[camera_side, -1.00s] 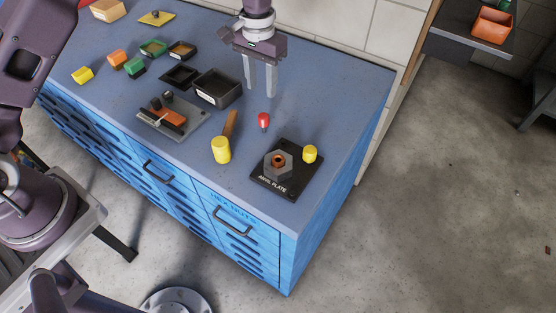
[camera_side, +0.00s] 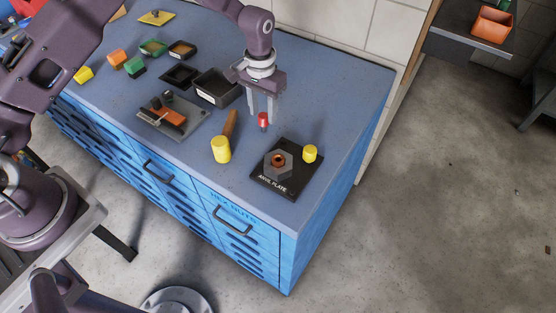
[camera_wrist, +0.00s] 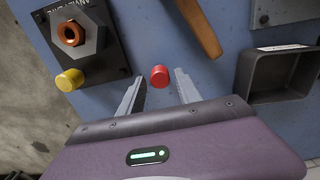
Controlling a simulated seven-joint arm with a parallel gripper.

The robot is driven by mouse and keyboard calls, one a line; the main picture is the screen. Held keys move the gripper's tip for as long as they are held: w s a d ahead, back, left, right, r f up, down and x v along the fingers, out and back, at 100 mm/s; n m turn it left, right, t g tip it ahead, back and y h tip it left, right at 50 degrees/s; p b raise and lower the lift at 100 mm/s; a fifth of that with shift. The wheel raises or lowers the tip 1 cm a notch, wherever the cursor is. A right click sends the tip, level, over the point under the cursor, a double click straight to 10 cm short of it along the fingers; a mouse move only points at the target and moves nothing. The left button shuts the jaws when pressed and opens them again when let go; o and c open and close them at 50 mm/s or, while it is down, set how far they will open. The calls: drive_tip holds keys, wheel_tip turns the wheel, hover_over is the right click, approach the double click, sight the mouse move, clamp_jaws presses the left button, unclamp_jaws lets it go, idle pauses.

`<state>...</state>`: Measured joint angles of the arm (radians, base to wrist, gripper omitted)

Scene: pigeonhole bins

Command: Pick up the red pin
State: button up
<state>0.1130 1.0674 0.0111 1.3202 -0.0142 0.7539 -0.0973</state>
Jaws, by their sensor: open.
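The red pin (camera_side: 263,119) stands on the blue cabinet top, left of the anvil plate's back corner. In the wrist view the red pin (camera_wrist: 160,76) shows its round top between my two fingers, slightly beyond their tips. My gripper (camera_side: 261,120) is open and points down, with its fingers around or just behind the pin in the side view. In the wrist view my gripper (camera_wrist: 158,78) has a clear gap on both sides of the pin. I cannot tell exactly how low the fingertips are.
The black anvil plate (camera_side: 264,179) holds a hex nut (camera_side: 268,164) and a yellow cylinder (camera_side: 310,153). A black bin (camera_side: 216,88) stands behind to the left.

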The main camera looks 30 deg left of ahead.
drive_tip(key=shift+c, duration=0.4)
clamp_jaws()
drive_tip(key=shift+r, duration=0.15)
drive_tip(key=shift+r, duration=3.85)
